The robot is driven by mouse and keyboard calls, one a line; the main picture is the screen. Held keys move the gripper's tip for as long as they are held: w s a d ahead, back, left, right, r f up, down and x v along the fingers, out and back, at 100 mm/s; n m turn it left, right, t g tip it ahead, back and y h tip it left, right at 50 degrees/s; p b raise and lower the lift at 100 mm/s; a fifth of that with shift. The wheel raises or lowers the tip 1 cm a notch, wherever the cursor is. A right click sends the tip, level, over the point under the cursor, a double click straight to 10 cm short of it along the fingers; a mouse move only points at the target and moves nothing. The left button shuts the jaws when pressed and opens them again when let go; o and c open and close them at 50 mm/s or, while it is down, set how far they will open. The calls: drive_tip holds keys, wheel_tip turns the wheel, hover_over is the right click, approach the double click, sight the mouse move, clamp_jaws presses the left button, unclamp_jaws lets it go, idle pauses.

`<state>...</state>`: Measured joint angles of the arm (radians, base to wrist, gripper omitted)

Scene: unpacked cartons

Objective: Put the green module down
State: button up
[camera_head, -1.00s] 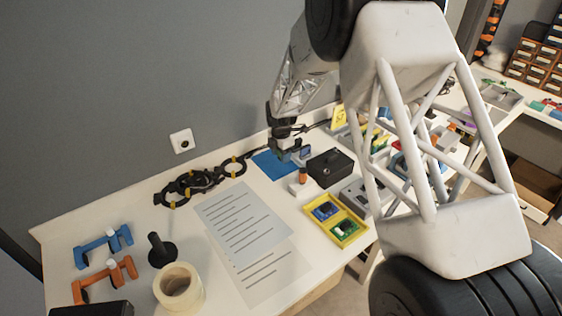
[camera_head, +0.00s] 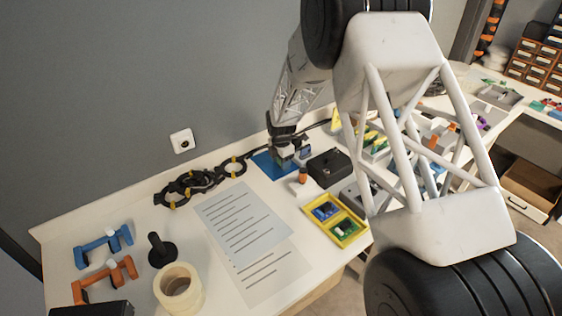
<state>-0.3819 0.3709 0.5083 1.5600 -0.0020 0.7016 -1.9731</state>
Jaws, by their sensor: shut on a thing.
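My gripper (camera_head: 284,147) is at the back of the bench, pointing down over the blue mat (camera_head: 264,166). It is shut on a small grey-green block, which I take as the green module (camera_head: 283,155). The module is low over the mat's right part; I cannot tell whether it touches the mat. The fingers and the small size hide most of its shape. A small blue-grey piece (camera_head: 304,153) is just to its right.
A black box (camera_head: 329,167) stands close to the right, and an orange-topped bottle (camera_head: 303,175) in front. A yellow tray (camera_head: 357,237) holds blue and green parts. Black cable coils (camera_head: 187,184) lie to the left. White sheets (camera_head: 240,226) cover the middle bench.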

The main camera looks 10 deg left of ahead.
drive_tip(key=shift+f, duration=0.2)
drive_tip(key=o, duration=1.1)
drive_tip(key=shift+f, duration=0.1)
drive_tip(key=shift+r, duration=0.2)
wheel_tip(320, 180, up, 12)
drive_tip(key=shift+r, duration=0.2)
idle(0.5)
